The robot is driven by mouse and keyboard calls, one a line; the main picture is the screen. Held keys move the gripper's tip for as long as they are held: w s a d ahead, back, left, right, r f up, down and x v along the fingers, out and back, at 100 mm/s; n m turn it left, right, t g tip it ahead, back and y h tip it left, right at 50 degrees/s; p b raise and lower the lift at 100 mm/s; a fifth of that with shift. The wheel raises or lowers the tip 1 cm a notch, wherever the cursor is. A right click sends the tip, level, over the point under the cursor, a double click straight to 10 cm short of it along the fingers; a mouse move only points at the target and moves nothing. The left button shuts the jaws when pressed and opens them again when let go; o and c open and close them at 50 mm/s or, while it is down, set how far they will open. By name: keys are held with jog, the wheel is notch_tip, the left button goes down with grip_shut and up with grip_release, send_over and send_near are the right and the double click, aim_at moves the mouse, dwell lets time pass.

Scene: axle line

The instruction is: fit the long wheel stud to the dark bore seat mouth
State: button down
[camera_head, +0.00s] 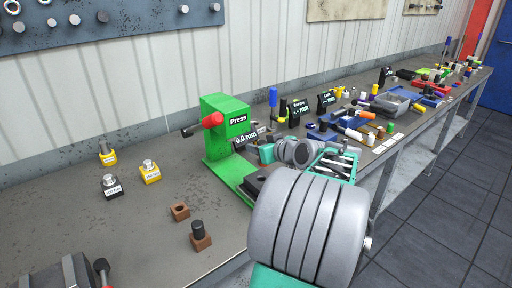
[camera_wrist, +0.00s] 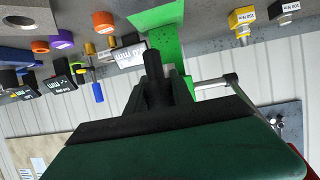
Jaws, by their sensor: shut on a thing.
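My gripper (camera_wrist: 153,88) shows in the wrist view, its dark fingers shut on a dark upright cylinder, which looks like the long wheel stud (camera_wrist: 152,66). The stud's end sticks out past the fingers. In the head view I cannot make out the fingers or the held stud clearly; my large grey arm link covers the middle. A dark block (camera_head: 258,181) lies on the base of the green press (camera_head: 222,130), partly behind my arm. I cannot tell whether it is the dark bore seat, and no bore mouth shows clearly. The press (camera_wrist: 165,38) also stands beyond the stud in the wrist view.
A hollow brown block (camera_head: 180,211) and a brown block holding a black cylinder (camera_head: 200,235) stand at the front left. Yellow-based and black-based weights stand behind. The left bench is mostly clear.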

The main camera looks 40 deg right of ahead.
jog(key=b, duration=0.5)
send_over(257, 175)
jog(key=shift+d+f, duration=0.1)
jog(key=shift+f, duration=2.85)
jog(key=shift+b, duration=0.75)
jog(key=shift+f+b, duration=1.05)
jog(key=shift+f, duration=0.05)
jog(key=c, duration=1)
grip_release()
jog(key=shift+c, duration=0.2)
jog(key=v, duration=0.7)
jog(key=shift+s+r, duration=0.15)
jog(key=shift+s, duration=0.25)
